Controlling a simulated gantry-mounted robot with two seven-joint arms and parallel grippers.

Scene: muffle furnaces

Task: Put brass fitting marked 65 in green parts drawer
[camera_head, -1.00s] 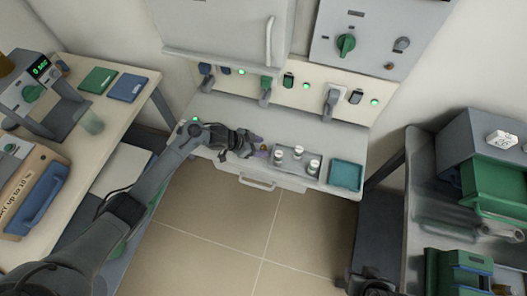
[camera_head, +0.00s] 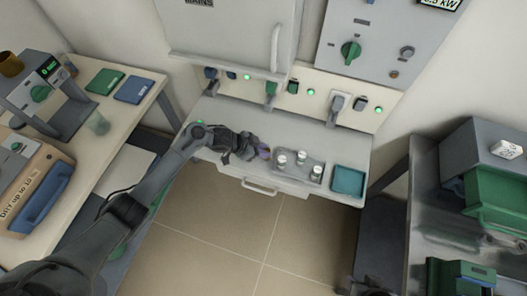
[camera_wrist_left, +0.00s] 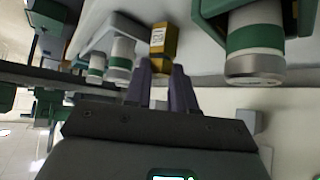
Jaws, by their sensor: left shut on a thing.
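My left gripper (camera_head: 262,152) is over the front of the white bench below the wall panel, left of a small grey tray. In the left wrist view its two fingers (camera_wrist_left: 163,88) are shut on a small brass fitting (camera_wrist_left: 163,38) with a pale label. The label's number is too small to read. The fitting is mostly hidden by the gripper in the head view. A green drawer (camera_head: 497,195) shows at the right, in a grey cabinet on the right table. My right gripper is not clearly visible.
A green box (camera_head: 460,275) stands at the right table's front. The left table holds instruments and coloured pads. Open floor (camera_head: 225,235) lies between the tables.

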